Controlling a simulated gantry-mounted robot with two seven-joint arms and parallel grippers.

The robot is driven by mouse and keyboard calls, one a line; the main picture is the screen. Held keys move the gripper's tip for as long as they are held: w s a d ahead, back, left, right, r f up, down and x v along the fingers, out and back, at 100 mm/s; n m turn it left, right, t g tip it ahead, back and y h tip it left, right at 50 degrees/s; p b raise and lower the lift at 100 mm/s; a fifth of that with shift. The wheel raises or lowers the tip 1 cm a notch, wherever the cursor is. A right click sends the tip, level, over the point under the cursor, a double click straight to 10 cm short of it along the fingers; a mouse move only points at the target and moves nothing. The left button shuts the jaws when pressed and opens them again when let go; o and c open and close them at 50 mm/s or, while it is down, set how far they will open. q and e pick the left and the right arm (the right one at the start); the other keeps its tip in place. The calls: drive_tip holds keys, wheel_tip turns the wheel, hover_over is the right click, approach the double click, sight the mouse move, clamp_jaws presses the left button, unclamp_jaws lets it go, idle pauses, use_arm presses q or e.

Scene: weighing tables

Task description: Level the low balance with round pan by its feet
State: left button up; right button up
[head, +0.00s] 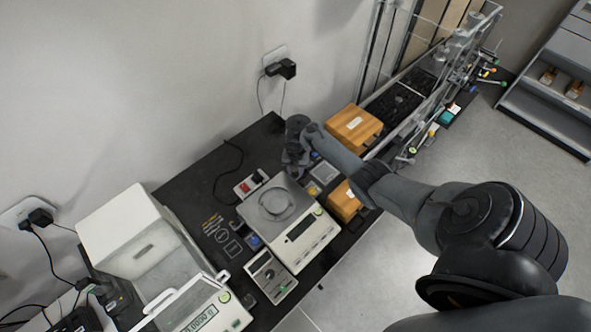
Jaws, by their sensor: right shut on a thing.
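The low balance (322,231) with its round pan (276,204) stands on the dark table, left of my right arm. Its display panel faces the lower right. My right gripper (293,163) is down at the back corner of this balance, shut on what seems to be a levelling foot there. The fingertips and the foot are mostly hidden by the wrist, and the level bubble is too small to read. My left gripper is not in view.
A taller white balance with a draft shield (130,235) stands at the left. A small grey device (270,275) is in front of the low balance. Wooden boxes (354,126) and a glassware rack stand to the right. Black cables lie behind.

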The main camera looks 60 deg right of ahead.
drive_tip(key=o, duration=1)
drive_tip(key=shift+o, duration=0.2)
